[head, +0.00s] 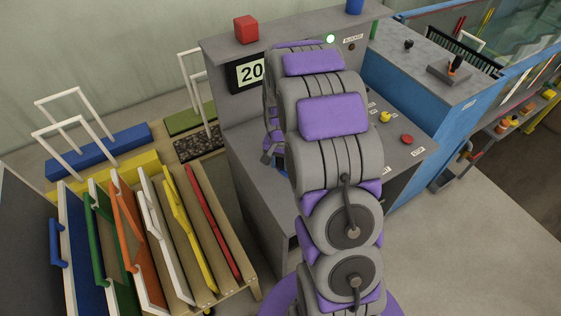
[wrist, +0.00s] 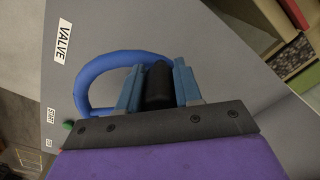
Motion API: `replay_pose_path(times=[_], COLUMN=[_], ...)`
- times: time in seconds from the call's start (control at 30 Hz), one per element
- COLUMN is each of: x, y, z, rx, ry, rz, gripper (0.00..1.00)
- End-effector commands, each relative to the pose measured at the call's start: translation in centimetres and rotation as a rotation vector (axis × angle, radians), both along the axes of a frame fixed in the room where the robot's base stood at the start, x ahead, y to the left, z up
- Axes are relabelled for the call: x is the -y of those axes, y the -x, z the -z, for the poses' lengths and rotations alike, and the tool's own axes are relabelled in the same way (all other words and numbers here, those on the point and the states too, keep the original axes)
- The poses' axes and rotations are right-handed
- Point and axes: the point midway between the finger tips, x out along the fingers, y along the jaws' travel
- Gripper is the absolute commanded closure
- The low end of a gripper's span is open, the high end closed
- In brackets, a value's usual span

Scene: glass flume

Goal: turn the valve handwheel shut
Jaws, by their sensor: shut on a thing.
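The valve handwheel is a blue ring (wrist: 92,75) on a grey panel in the wrist view, beside a white label reading VALVE. A dark upright grip (wrist: 157,72) stands at the wheel, between the two blue-grey fingers of my gripper (wrist: 158,87). My gripper is shut on this grip. The gripper's body hides the lower part of the wheel. In the head view my purple and grey arm covers most of the wheel, and only a small bit of blue (head: 280,163) shows beside the arm.
The grey console (head: 245,125) carries a display reading 20 (head: 250,72), a red block (head: 246,30) on top, and a yellow button (head: 384,117) and red button (head: 407,139) at right. A rack of coloured panels (head: 185,225) stands at left. Open floor lies at right.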

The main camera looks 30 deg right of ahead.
Motion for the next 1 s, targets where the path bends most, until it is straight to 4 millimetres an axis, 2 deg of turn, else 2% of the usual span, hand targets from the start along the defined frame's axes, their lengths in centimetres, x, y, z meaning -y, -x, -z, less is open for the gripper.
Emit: replay_pose_path(times=[0.57, 0.77, 1.0], x=[0.1, 0.4, 1.3], y=[0.4, 1.3, 3.3], z=[0.0, -0.1, -0.1], rx=[-0.001, 0.001, -0.004], ry=[0.0, 0.001, -0.002], rz=[-0.035, -0.139, -0.344], gripper=[1.0, 1.0, 1.0])
